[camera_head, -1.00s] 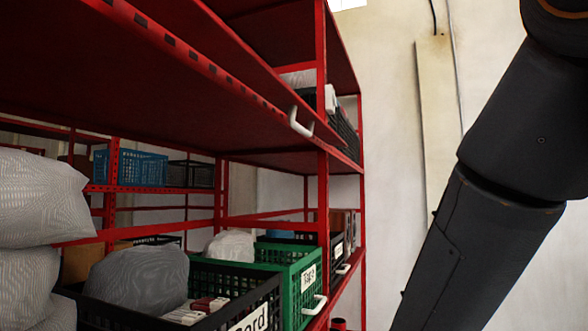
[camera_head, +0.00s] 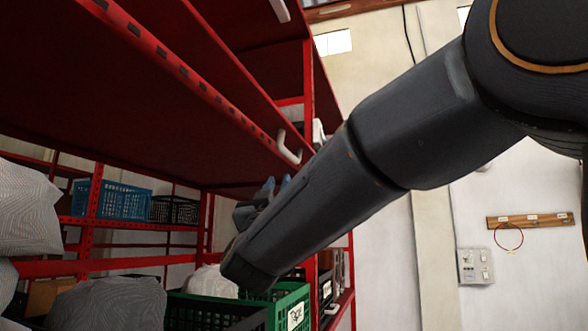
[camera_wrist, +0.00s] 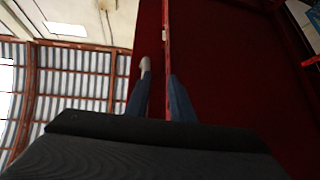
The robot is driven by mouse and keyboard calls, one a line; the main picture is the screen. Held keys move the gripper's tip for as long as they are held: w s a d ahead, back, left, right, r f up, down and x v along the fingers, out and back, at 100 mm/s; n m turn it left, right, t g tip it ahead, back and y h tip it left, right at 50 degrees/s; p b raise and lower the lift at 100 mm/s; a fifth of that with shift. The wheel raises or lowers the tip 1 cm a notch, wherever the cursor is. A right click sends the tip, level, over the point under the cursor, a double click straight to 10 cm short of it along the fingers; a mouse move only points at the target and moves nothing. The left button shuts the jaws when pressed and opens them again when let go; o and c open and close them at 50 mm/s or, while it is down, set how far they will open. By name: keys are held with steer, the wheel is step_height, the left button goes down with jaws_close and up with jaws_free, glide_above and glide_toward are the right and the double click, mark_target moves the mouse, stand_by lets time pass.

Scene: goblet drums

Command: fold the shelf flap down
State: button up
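The shelf flap is a dark red panel (camera_head: 185,75) on the red rack, with a white handle (camera_head: 289,148) at its right edge. I cannot tell its exact tilt. In the head view, my gripper (camera_head: 274,186) is just below that handle, with its blue fingertips pointing up and partly hidden by my arm. In the wrist view, my gripper (camera_wrist: 160,90) has its two blue fingers apart with nothing held between them. A white handle (camera_wrist: 145,65) shows at the left finger's tip; whether they touch is unclear. A red panel (camera_wrist: 225,75) fills the right side.
Below are a green crate (camera_head: 288,310), a blue crate (camera_head: 110,200), a black basket (camera_head: 174,210) and grey sacks (camera_head: 25,215). A red post (camera_head: 308,85) stands close to my gripper. A second white handle (camera_head: 280,8) is higher up. The space right of the rack is open.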

mark_target(288, 157)
steer(key=r+m+h, duration=0.1)
steer(key=s+r+m+h, duration=0.1)
steer(key=s+d+r+m+h, duration=0.1)
steer(key=h, duration=0.1)
steer(key=shift+r, duration=0.2)
steer(key=p+x, duration=0.1)
steer(key=x, duration=0.6)
steer(key=shift+w+p, duration=0.25)
steer(key=shift+p, duration=0.1)
steer(key=shift+c, duration=0.5)
jaws_close()
